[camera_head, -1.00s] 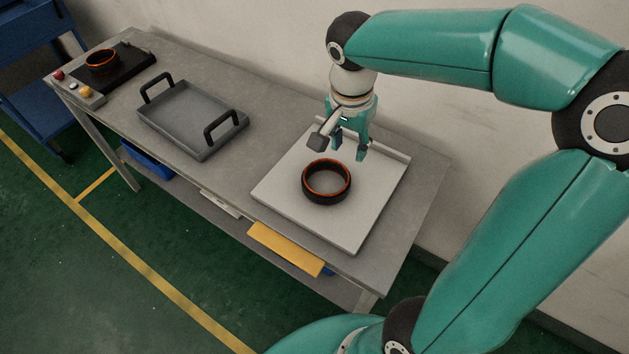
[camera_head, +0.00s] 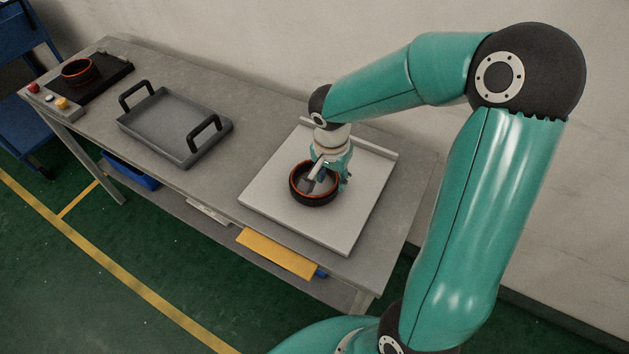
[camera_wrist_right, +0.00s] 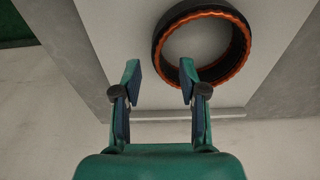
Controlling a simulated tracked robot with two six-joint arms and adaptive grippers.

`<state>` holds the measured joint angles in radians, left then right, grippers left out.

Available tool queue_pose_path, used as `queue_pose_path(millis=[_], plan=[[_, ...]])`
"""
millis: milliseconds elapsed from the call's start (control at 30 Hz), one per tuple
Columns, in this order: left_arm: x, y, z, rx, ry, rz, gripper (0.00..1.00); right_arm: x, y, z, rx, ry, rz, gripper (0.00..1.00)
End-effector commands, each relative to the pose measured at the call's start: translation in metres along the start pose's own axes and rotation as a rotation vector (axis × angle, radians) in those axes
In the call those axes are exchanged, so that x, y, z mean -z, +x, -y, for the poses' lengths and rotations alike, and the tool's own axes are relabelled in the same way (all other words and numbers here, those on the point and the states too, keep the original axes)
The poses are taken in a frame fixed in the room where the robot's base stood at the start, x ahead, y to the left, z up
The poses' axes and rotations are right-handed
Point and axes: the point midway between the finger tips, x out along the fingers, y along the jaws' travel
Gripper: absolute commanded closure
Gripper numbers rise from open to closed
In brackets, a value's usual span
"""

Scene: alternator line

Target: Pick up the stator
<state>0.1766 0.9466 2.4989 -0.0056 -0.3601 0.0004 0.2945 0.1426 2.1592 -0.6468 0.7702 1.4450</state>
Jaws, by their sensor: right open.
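The stator, a short black ring with an orange inner lining (camera_head: 313,201), lies flat on a white board (camera_head: 270,196) at the right end of the table. It also shows in the right wrist view (camera_wrist_right: 159,40). My right gripper (camera_head: 333,182) is just above the ring's right and far side, pointing down. In the right wrist view my right gripper (camera_wrist_right: 160,72) is open and empty; its right fingertip overlaps the ring's rim in the picture, and I cannot tell whether they touch. My left gripper is not in view.
A grey tray with two black handles (camera_head: 150,138) stands mid-table. A second similar ring (camera_head: 79,78) sits on a black plate (camera_head: 113,70) at the far left, beside a button box (camera_head: 50,101). The wall (camera_head: 260,55) runs behind the table.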

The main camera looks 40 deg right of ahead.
Motion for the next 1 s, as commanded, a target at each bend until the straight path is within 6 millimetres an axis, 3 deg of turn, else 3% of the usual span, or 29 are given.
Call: queue_pose_path(millis=[333, 633, 900, 1000], plan=[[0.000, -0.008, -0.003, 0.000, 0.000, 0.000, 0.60, 0.003, 0.044, -0.004, -0.004, -0.002, 0.002, 0.58], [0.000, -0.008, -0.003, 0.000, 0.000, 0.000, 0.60, 0.004, 0.049, -0.003, -0.001, -0.001, 0.000, 0.58], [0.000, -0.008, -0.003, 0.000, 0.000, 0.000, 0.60, 0.004, 0.049, -0.003, -0.001, -0.002, 0.000, 1.00], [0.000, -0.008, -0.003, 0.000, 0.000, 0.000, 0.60, 0.004, 0.049, -0.003, 0.000, -0.001, 0.000, 1.00]])
